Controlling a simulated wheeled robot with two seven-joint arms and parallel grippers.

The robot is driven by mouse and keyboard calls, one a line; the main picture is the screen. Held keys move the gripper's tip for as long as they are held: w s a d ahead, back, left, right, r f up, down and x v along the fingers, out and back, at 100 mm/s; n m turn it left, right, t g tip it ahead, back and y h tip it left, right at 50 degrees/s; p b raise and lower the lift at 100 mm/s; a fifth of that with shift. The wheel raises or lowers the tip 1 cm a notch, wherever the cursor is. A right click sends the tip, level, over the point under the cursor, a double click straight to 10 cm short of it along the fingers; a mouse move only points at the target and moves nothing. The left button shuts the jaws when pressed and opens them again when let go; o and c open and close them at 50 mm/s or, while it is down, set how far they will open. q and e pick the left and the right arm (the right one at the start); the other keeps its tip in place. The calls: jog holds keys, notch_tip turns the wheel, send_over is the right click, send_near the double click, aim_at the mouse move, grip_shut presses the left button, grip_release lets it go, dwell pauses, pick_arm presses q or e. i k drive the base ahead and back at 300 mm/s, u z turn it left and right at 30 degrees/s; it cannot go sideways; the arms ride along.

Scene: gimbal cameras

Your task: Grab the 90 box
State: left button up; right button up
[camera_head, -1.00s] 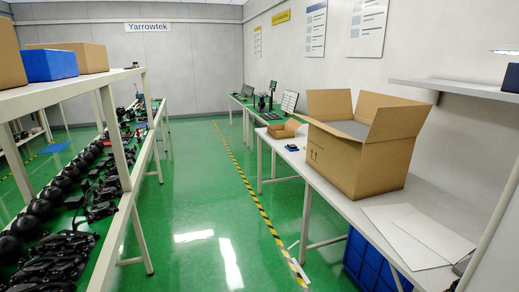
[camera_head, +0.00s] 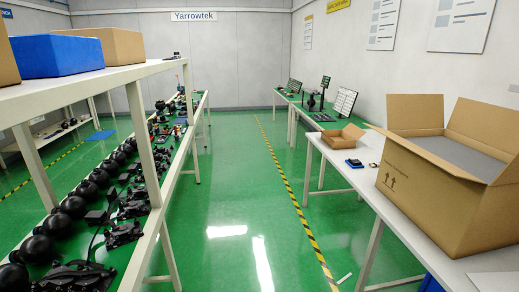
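No box in view shows a readable "90", so I cannot tell which one it is. A large open cardboard box (camera_head: 425,190) with raised flaps and arrow marks stands on the white table at the right, with grey material inside. On the shelf at the upper left are a blue box (camera_head: 57,57) and a closed brown cardboard box (camera_head: 112,45). Part of another brown box (camera_head: 6,62) shows at the left edge. A small open brown tray box (camera_head: 338,139) sits farther back on the right table. Neither of my grippers is in view.
The white right table (camera_head: 385,205) and the left shelf rack (camera_head: 165,70), holding several black parts, border a green floor aisle (camera_head: 225,215). Desks with monitors (camera_head: 345,102) stand at the back right.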

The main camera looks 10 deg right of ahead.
aim_at(355, 161)
jog(key=z, duration=0.05)
jog(key=i, duration=3.2)
jog(key=z, duration=2.95)
